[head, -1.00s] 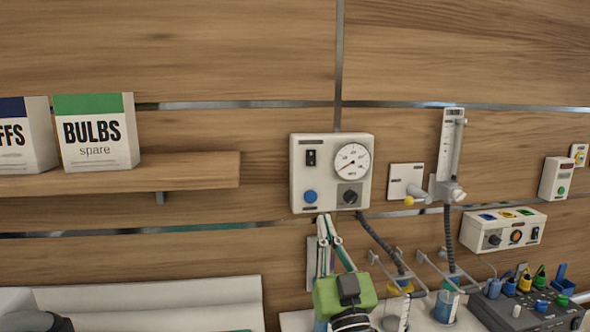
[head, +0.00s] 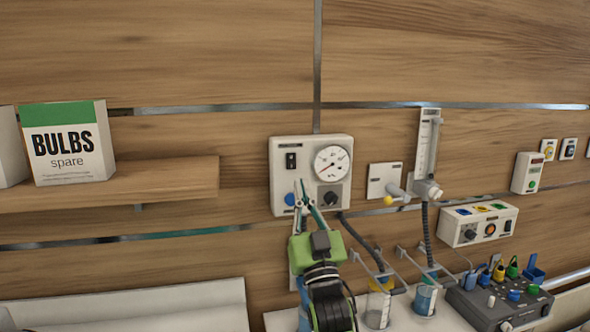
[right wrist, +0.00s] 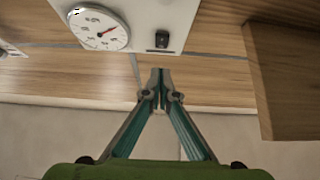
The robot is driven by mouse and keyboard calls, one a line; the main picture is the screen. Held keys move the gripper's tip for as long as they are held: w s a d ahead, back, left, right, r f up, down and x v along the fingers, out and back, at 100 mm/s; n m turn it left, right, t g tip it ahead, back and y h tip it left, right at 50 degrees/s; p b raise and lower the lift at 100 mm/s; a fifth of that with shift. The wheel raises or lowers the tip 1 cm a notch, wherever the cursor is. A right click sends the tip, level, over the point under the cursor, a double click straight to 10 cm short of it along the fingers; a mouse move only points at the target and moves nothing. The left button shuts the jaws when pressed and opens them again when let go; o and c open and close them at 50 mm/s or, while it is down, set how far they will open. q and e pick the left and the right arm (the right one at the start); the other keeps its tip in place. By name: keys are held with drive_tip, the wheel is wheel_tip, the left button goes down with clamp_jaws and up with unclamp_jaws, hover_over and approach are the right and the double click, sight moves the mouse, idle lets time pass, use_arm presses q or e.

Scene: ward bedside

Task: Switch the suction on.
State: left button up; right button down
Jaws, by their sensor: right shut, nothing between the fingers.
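The suction panel (head: 311,145) is a pale box on the wooden wall. It has a round gauge (head: 332,162), a black rocker switch (head: 291,160), a blue button (head: 289,199) and a dark knob (head: 331,196). My right gripper (head: 299,182) is shut and empty, with its tips below the switch in the head view. In the right wrist view the tips (right wrist: 161,72) appear close to the switch (right wrist: 162,40), with a visible gap in the picture. The gauge (right wrist: 99,28) is also there. Which way the switch is set is unclear. My left gripper is not in view.
A wooden shelf (head: 180,183) with a BULBS box (head: 67,145) is to the left. A flowmeter (head: 427,150), a control box (head: 478,226) and a dark tray of coloured items (head: 498,298) are to the right.

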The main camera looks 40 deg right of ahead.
sight(291, 167)
drive_tip(key=shift+w+d+r+p, duration=0.25)
drive_tip(key=shift+w+d, duration=0.25)
drive_tip(key=shift+w, duration=0.4)
drive_tip(key=shift+w+d+r+p, duration=0.15)
drive_tip(key=shift+w+d+p, duration=0.3)
drive_tip(key=shift+w, duration=0.45)
drive_tip(key=shift+w+d+r+p, duration=0.25)
drive_tip(key=shift+w+d, duration=0.3)
drive_tip(key=shift+w, duration=0.35)
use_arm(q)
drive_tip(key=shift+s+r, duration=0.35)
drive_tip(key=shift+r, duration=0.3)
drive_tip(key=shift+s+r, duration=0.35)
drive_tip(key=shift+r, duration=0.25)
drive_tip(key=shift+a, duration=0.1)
use_arm(e)
drive_tip(key=shift+f, duration=0.1)
drive_tip(key=shift+f+b, duration=0.1)
drive_tip(key=shift+b, duration=0.25)
drive_tip(key=b, duration=0.3)
drive_tip(key=shift+w+d+f+t+b, duration=0.2)
drive_tip(key=shift+w+f+t+b, duration=0.1)
drive_tip(key=shift+w+f+t, duration=0.1)
drive_tip(key=shift+w+r+p, duration=0.1)
drive_tip(key=shift+r+p, duration=0.2)
drive_tip(key=shift+p, duration=0.15)
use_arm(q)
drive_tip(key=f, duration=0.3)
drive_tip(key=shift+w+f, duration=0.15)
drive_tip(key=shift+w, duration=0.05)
